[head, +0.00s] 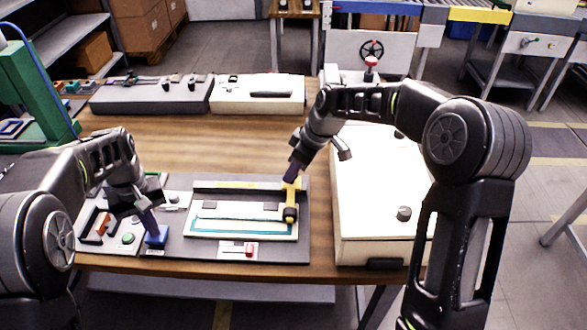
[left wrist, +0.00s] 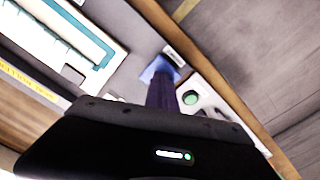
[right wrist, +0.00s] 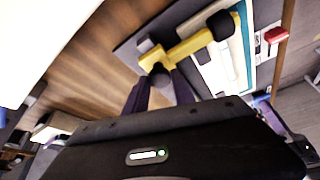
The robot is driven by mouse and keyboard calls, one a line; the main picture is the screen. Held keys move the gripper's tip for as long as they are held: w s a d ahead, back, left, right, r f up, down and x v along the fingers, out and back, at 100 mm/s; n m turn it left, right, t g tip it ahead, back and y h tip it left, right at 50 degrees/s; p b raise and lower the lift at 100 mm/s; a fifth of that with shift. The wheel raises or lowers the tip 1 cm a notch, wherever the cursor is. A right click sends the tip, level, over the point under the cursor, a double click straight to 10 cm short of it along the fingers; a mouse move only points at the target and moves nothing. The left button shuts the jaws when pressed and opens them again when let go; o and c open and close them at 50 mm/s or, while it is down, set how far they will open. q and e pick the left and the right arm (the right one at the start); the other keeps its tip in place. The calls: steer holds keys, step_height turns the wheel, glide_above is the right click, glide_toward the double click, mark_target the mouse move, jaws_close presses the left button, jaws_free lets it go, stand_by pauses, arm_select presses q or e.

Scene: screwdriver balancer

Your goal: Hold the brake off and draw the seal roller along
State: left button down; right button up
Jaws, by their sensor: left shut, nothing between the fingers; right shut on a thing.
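The seal roller is a yellow handle with a black roller (head: 290,213); it stands at the right end of the white panel with a teal strip (head: 215,234). In the right wrist view the yellow roller handle (right wrist: 190,47) shows with dark ends. My right gripper (head: 292,179) is shut on the handle's far end. My left gripper (head: 153,226) is shut and empty, its tips down at a blue block (head: 157,237), probably the brake. In the left wrist view the tips reach the blue block (left wrist: 157,70) and partly hide it; I cannot tell how far it is pressed.
A green button (head: 128,238) and a red-handled part (head: 100,226) lie left of the blue block. A red switch (head: 249,250) sits in front of the panel. A white cabinet (head: 375,205) stands close on the right. Grey and white units (head: 150,96) line the back.

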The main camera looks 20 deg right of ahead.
jaws_close()
stand_by(0.7)
